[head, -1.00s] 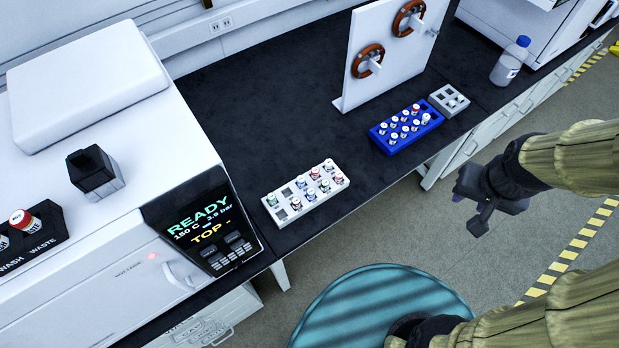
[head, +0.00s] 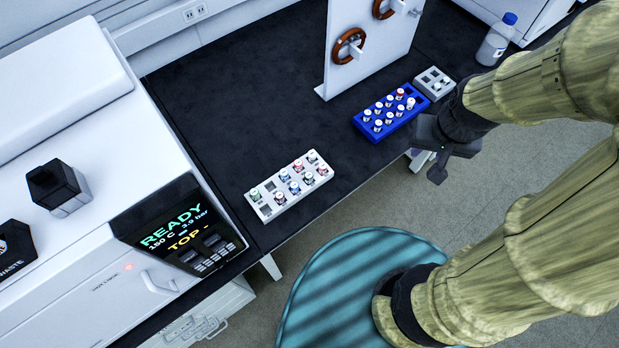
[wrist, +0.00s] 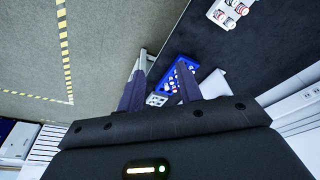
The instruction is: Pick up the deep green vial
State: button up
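The white rack (head: 292,187) lies on the black bench with several vials in it, some with red, blue or dark collars. A vial with a green collar (head: 255,195) stands at its left end; its green looks pale, and I cannot tell whether it is the deep green one. The small grey rack (head: 434,83) holds a vial with a dark, perhaps greenish collar (head: 437,86), too small to be sure. My gripper (head: 440,168) is off the bench's front edge, below the blue rack in the picture. In the wrist view its fingers (wrist: 160,85) are apart and empty.
The blue rack (head: 362,124) with several vials stands between the white and grey racks. A white upright panel (head: 345,75) with brown rings stands behind it. A bottle (head: 492,45) is at the far right. A white instrument (head: 100,245) borders the bench's left.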

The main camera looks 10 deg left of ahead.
jog(key=w+a+f+m+g+b, duration=0.1)
jog(key=w+a+f, duration=0.2)
jog(key=a+f, duration=0.3)
jog(key=w+a+f+m+g+b, duration=0.1)
jog(key=w+a+f+b, duration=0.2)
jog(key=a, duration=0.5)
jog(key=m, duration=0.2)
send_over(309, 175)
notch_tip(309, 175, down, 10)
jog(key=r, duration=0.1)
jog(key=shift+s+d+f+g, duration=0.1)
jog(key=shift+s+f+g, duration=0.1)
jog(key=shift+g, duration=0.1)
notch_tip(309, 175, down, 12)
jog(key=shift+f+p, duration=0.15)
jog(key=shift+p, duration=0.25)
jog(key=shift+w+f+p, duration=0.2)
jog(key=shift+f+p, duration=0.65)
jog(key=shift+f, duration=1.75)
